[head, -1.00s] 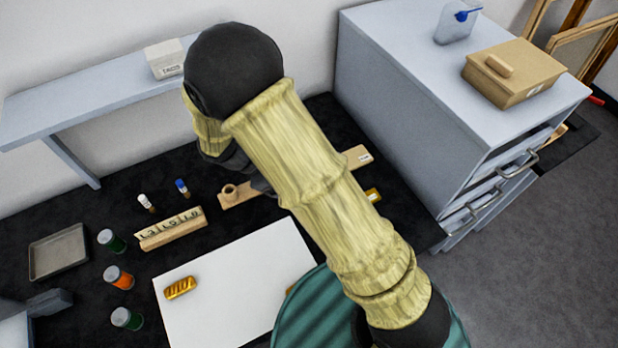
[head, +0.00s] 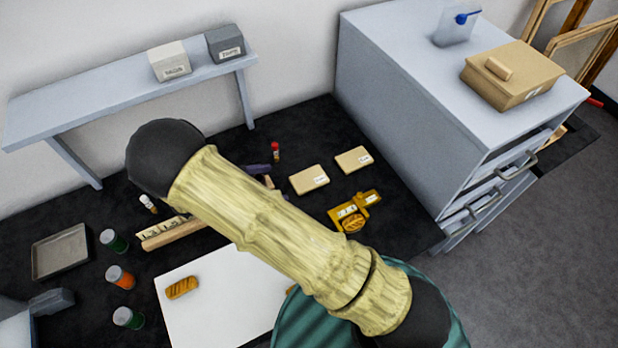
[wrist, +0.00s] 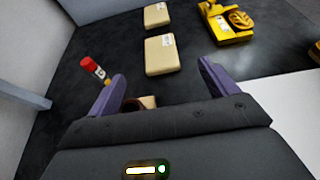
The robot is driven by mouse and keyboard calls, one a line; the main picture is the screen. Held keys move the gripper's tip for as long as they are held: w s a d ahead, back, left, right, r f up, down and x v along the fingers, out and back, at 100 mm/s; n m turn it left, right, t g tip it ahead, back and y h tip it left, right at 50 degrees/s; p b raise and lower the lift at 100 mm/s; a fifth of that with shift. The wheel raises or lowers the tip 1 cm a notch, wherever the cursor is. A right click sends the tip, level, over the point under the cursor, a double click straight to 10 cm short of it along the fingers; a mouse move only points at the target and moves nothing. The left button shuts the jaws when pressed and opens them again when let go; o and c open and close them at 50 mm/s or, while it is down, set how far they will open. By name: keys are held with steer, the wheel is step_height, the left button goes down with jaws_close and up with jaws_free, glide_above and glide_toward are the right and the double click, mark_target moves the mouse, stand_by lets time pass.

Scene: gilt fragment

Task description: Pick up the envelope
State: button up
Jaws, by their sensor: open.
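Two flat tan packets with small white labels, which look like envelopes, lie on the black bench top. The nearer envelope (head: 309,180) and the farther envelope (head: 353,160) are apart; I cannot tell which one the task means. In the wrist view, the nearer envelope (wrist: 162,55) is ahead, between the lines of the fingers, and the other envelope (wrist: 157,15) is beyond it. My gripper (wrist: 162,72) is open, with two purple fingers and nothing between them. In the head view my arm hides most of it; a purple finger (head: 258,169) shows.
A red-capped vial (wrist: 93,68) stands just left of the left finger. A tan wooden piece (wrist: 145,102) is low between the fingers, partly hidden. A grey cabinet (head: 400,110) rises at right, a shelf (head: 120,95) at left.

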steer(key=p, duration=0.2)
glide_toward(319, 174)
steer(key=x, duration=0.3)
steer(key=shift+d, duration=0.1)
steer(key=shift+w+d+f+p, duration=0.1)
steer(key=shift+w+d+p, duration=0.05)
steer(key=shift+d+p, duration=0.25)
steer(key=p+x, duration=0.1)
steer(key=x, duration=0.3)
steer(key=shift+w+f+p, duration=0.15)
steer(key=shift+p, duration=0.2)
steer(key=c, duration=1)
steer(key=shift+c, duration=0.2)
step_height(319, 174, up, 10)
steer(key=b, duration=0.2)
